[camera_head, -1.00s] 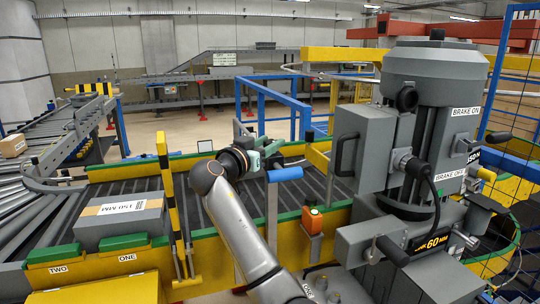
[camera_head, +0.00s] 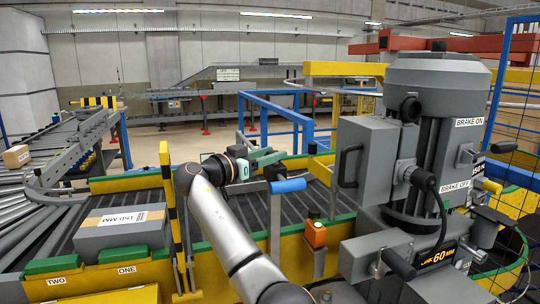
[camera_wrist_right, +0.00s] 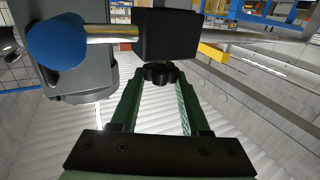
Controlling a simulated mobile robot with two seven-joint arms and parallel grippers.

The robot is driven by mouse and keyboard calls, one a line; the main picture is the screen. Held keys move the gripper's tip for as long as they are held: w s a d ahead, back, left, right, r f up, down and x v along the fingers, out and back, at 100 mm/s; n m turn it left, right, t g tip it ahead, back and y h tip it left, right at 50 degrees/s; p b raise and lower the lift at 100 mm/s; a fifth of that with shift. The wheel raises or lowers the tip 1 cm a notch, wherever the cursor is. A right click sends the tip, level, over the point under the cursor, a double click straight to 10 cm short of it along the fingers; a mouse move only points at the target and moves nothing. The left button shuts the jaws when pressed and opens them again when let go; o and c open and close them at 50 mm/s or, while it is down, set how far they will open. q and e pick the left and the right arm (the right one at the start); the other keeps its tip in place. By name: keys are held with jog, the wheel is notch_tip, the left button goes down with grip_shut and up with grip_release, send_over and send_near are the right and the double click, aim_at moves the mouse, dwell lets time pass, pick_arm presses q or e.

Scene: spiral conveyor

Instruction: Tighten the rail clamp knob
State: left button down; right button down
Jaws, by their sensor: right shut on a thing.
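The rail clamp knob (camera_wrist_right: 160,73) is a small black lobed knob below a dark block (camera_wrist_right: 180,35) in the right wrist view. My right gripper (camera_wrist_right: 160,82) has its green fingers around the knob, shut on it near the fingertips. In the head view my right gripper (camera_head: 264,158) is just above and left of the blue-ended handle (camera_head: 288,185) by the conveyor rail. The knob cannot be made out in the head view. The blue handle end (camera_wrist_right: 55,42) also shows at the upper left of the wrist view. My left gripper is not in view.
A large grey motor unit (camera_head: 435,80) stands close on the right. An orange button box (camera_head: 315,233) is below the handle. A striped yellow-black post (camera_head: 170,205) and a grey carton (camera_head: 122,230) are to the left. Open floor lies beyond the rail.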

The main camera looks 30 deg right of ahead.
jog(key=shift+c, duration=1.9)
grip_release()
jog(key=b+v, duration=0.1)
jog(key=v, duration=0.6)
jog(key=shift+a, duration=0.25)
